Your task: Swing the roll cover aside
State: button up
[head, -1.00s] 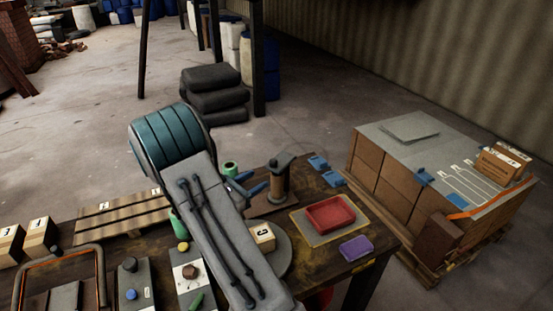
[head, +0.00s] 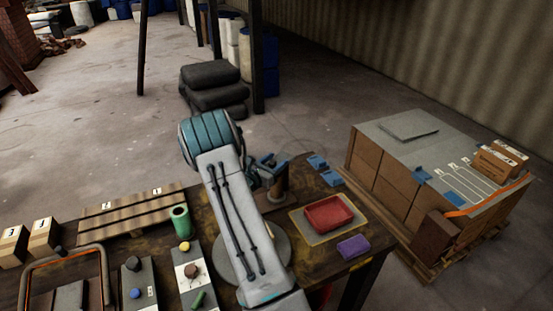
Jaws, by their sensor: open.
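The roll stand, a brown upright roll (head: 279,184) on a wooden base, stands at the back of the workbench in the head view. Its dark top, where the cover sits, is largely hidden behind my gripper. My gripper (head: 272,163) has blue fingers and is open at the upper end of the roll. I cannot tell whether the fingers touch the cover. My grey and teal arm crosses the bench and hides the left part of the stand.
A red tray (head: 328,213) on a yellowish mat and a purple block (head: 353,246) lie to the right. A green cup (head: 181,222) stands left of my arm. A round grey plate (head: 279,243) lies partly under the arm. Blue pieces (head: 318,163) lie at the back right edge.

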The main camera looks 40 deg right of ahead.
jog(key=shift+w+d, duration=0.1)
jog(key=shift+d, duration=0.3)
jog(key=shift+c, duration=0.4)
grip_shut()
